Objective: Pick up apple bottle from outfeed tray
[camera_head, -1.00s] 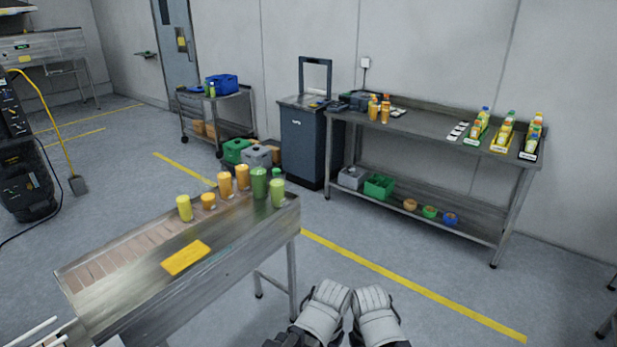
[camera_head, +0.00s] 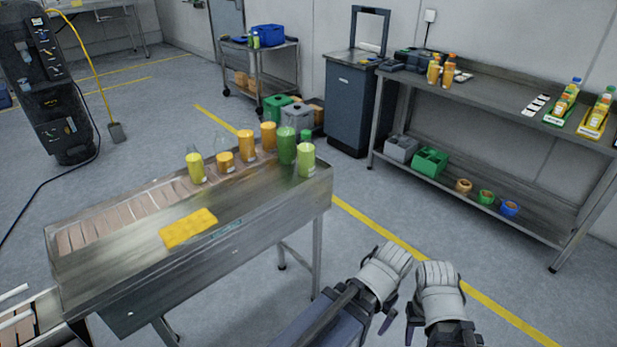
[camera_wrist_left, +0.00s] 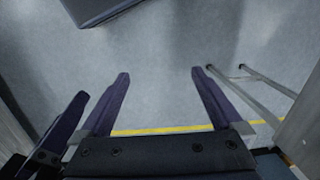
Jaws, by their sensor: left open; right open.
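The outfeed tray (camera_head: 110,290) is a metal table at the left in the head view. Several bottles stand upright along its far right end. They include a yellow-green one (camera_head: 306,160) at the right corner, a green one (camera_head: 287,146), orange ones (camera_head: 246,146) and a pale yellow one (camera_head: 195,168). I read no labels, so I cannot tell which is apple. My left gripper (camera_head: 384,272) and right gripper (camera_head: 439,288) are side by side, right of the tray and apart from the bottles. The left wrist view shows the left gripper (camera_wrist_left: 160,74) open and empty over floor.
A yellow pad (camera_head: 188,228) lies on the tray. A workbench (camera_head: 500,90) with bottles and bins stands at the right. A dark cabinet (camera_head: 345,105) and a cart (camera_head: 275,62) stand behind. A black machine (camera_head: 45,95) is far left. Floor between tray and workbench is clear.

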